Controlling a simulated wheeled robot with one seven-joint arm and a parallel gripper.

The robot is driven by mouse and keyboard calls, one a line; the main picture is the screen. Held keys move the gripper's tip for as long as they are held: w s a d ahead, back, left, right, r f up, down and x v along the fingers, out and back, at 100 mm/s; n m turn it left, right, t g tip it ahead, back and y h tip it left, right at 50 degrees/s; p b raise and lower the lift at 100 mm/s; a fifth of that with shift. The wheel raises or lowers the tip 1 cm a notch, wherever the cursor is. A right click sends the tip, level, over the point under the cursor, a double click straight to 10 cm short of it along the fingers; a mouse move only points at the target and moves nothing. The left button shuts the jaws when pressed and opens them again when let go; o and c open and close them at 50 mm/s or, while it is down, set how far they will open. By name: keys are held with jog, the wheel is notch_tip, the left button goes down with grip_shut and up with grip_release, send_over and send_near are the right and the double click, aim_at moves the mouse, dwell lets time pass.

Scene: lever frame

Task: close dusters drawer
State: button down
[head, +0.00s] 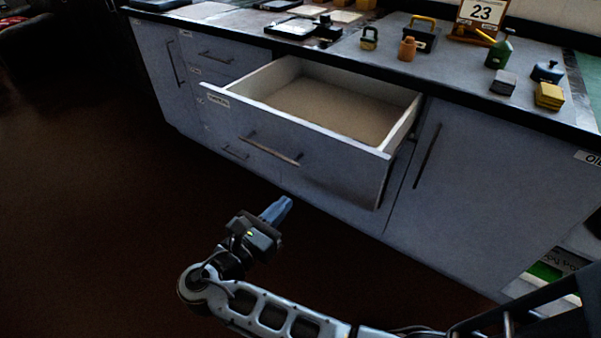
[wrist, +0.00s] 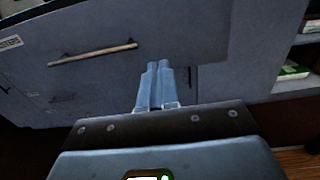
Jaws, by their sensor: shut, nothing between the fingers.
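The dusters drawer (head: 300,135) is pulled out of the grey cabinet and looks empty inside. Its front carries a long bar handle (head: 270,149) and a small label (head: 217,100) at the upper left. In the wrist view the drawer front (wrist: 185,30) fills the upper part, with the handle (wrist: 92,54) left of the fingers and part of a label at the left edge. My gripper (head: 284,204) is shut and empty, in front of and below the drawer front. It also shows in the wrist view (wrist: 157,66), fingers together, pointing towards the cabinet. I see no contact with the drawer.
A cabinet door (head: 480,185) with a vertical handle is right of the drawer. Dark floor (head: 90,200) lies clear at left.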

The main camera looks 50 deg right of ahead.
aim_at(324, 162)
jog(key=d, duration=1.4)
jog(key=shift+w+r, duration=0.1)
jog(key=shift+w, duration=0.2)
jog(key=shift+d, duration=0.55)
jog(key=d+b, duration=0.1)
jog(key=d, duration=0.9)
jog(key=d+b, duration=0.2)
jog(key=d, duration=0.9)
jog(key=w+d+b, duration=0.1)
jog(key=d+b, duration=0.1)
jog(key=d, duration=0.9)
jog(key=shift+d, duration=0.15)
jog(key=shift+d+b, duration=0.35)
jog(key=shift+d, duration=0.1)
jog(key=shift+r, duration=0.1)
jog(key=shift+d+r, duration=0.1)
jog(key=shift+d, duration=0.1)
jog(key=shift+a, duration=0.1)
